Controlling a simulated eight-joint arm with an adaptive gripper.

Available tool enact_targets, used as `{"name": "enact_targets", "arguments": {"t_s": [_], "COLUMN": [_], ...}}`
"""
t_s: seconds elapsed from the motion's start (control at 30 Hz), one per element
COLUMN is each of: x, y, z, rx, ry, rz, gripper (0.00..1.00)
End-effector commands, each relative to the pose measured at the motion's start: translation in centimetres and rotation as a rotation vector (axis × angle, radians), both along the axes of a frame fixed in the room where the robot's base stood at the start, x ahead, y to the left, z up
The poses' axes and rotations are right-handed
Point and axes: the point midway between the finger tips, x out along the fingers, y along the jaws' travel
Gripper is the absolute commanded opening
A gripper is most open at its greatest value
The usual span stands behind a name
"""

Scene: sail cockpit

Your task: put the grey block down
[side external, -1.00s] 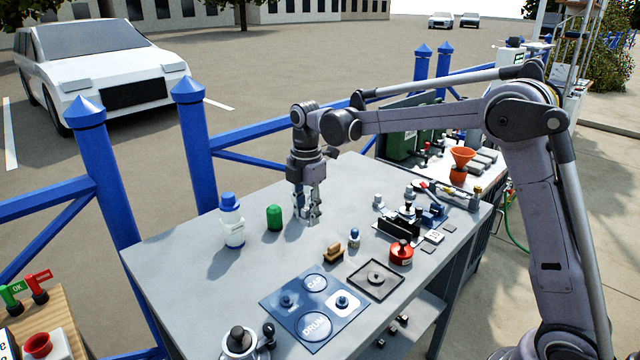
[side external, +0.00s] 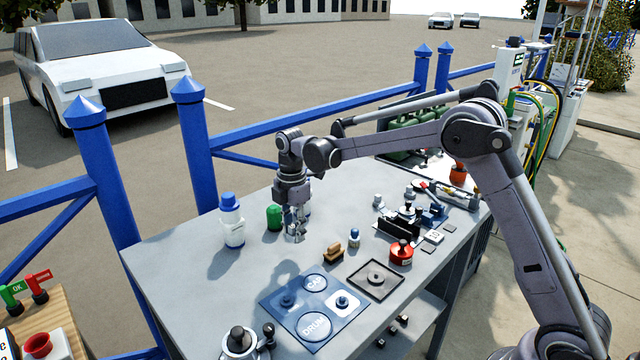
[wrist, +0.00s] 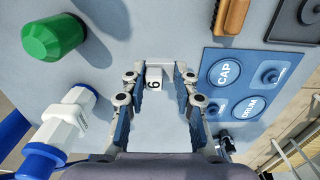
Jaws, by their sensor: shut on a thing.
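My gripper (side external: 295,238) points down over the grey table (side external: 200,270), just right of the green cap-like piece (side external: 274,217). In the wrist view, my gripper (wrist: 156,92) has its two blue-and-grey fingers on either side of a pale grey block (wrist: 156,80) marked with a dark 6. The fingers are shut on this block. In the side view the block is mostly hidden by the fingers. I cannot tell whether its underside touches the table.
A white bottle with a blue cap (side external: 232,222) stands left of the green piece. A brown brush-like piece (side external: 333,253), a blue CAP and DRUM board (side external: 275,318), a dark-framed tray (side external: 354,283) and a red round piece (side external: 401,252) lie to the front and right. Bare table lies at front left.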

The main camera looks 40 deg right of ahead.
Motion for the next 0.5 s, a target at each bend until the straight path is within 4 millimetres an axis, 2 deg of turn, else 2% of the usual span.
{"name": "enact_targets", "arguments": {"t_s": [0.17, 0.4, 0.5], "x": [0.4, 0.4, 0.4], "y": [0.7, 0.7, 0.7], "z": [-0.9, -3.9, -4.5], "rx": [0.0, 0.0, 0.0], "ry": [0.0, 0.0, 0.0], "rz": [-0.001, -0.001, 0.0], "gripper": [0.03, 0.03, 0.03]}}
